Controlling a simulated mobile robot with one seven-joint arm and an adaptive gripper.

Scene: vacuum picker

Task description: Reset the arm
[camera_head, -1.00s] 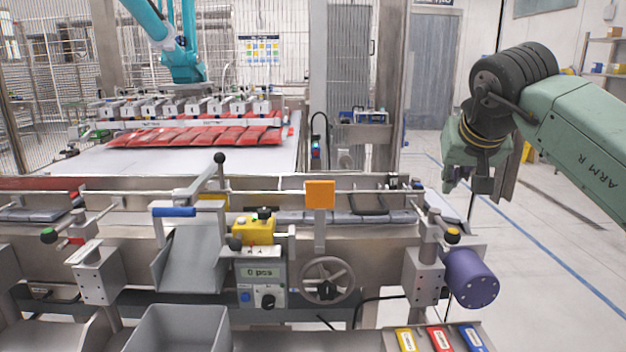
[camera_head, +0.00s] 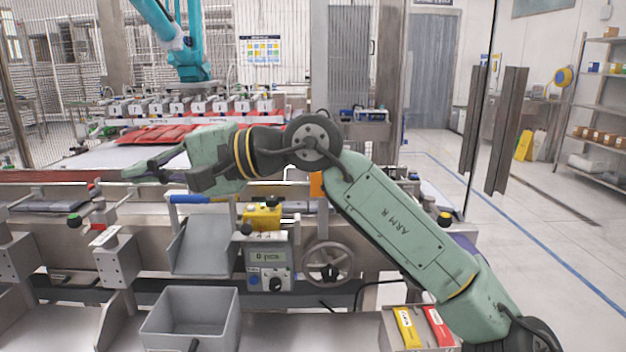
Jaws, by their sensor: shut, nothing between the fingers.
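My green arm (camera_head: 400,215) rises from the lower right, bends at a dark joint and reaches left across the machine. My gripper (camera_head: 150,171) is at the left end of the arm, above the conveyor rail and left of the grey chute. Its dark fingers are shut with nothing visible between them. Part of the orange block (camera_head: 316,184) on the rail is hidden behind my arm.
A grey chute (camera_head: 205,245), a yellow control box (camera_head: 262,216), a counter display and a handwheel (camera_head: 327,262) stand below my arm. A grey bin (camera_head: 190,318) is in front. Red packs (camera_head: 160,134) lie beneath a teal robot's picker. Open floor is at right.

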